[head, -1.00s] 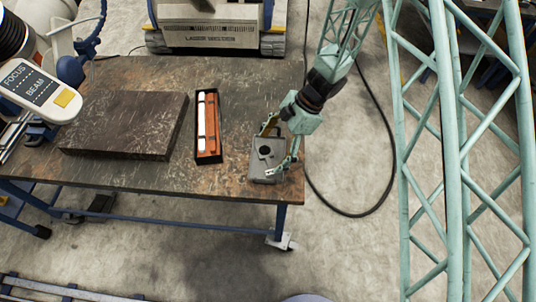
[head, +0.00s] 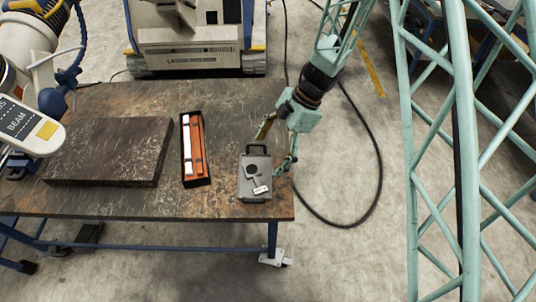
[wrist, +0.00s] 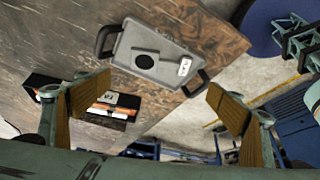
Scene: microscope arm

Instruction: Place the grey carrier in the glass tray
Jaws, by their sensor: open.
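The grey carrier (head: 255,184) is a flat grey case with a black disc and a small pale label on top. It lies on the table's right front corner, and a dark handle shows at its back. In the wrist view the carrier (wrist: 172,62) has a handle at each end. My gripper (head: 277,146) is open and empty behind and right of the carrier. In the wrist view, the two tan finger pads of my gripper (wrist: 158,108) stand wide apart, with the carrier beyond them. I cannot make out a clearly glass tray; a black tray (head: 184,165) holds orange and white pieces.
A thick dark slab (head: 105,152) lies on the table (head: 225,105) left of the black tray. A white FOCUS/BEAM panel (head: 30,128) hangs over the table's left end. A teal lattice frame (head: 470,150) stands at right. The table behind the carrier is bare.

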